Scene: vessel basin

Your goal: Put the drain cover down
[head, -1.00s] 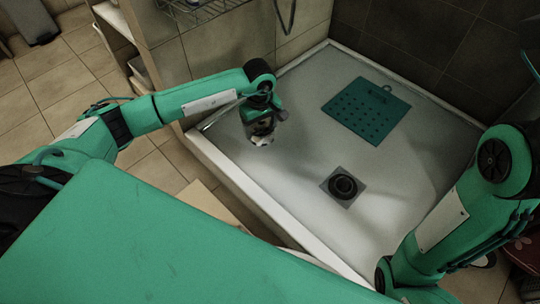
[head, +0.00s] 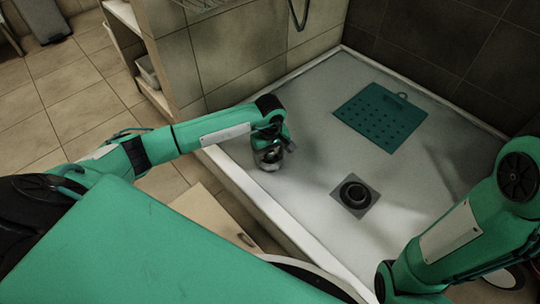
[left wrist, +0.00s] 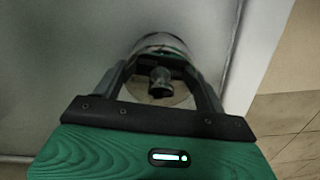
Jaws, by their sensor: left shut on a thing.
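The drain cover (left wrist: 165,42) is a round metallic piece with a knob-like middle, seen between my left fingers in the left wrist view. My left gripper (left wrist: 164,72) is shut on it. In the head view the left gripper (head: 268,150) points down over the left part of the shower tray (head: 330,110), with the shiny cover (head: 268,165) at its tip. I cannot tell whether the cover touches the tray floor. The open drain (head: 354,195), a dark round hole in a square plate, lies to the right of the gripper. My right gripper is out of view.
A teal perforated mat (head: 381,117) lies farther back in the tray. The tray's raised white rim (head: 262,205) runs below my left arm. Tiled walls close the back. The tray floor between gripper, drain and mat is clear.

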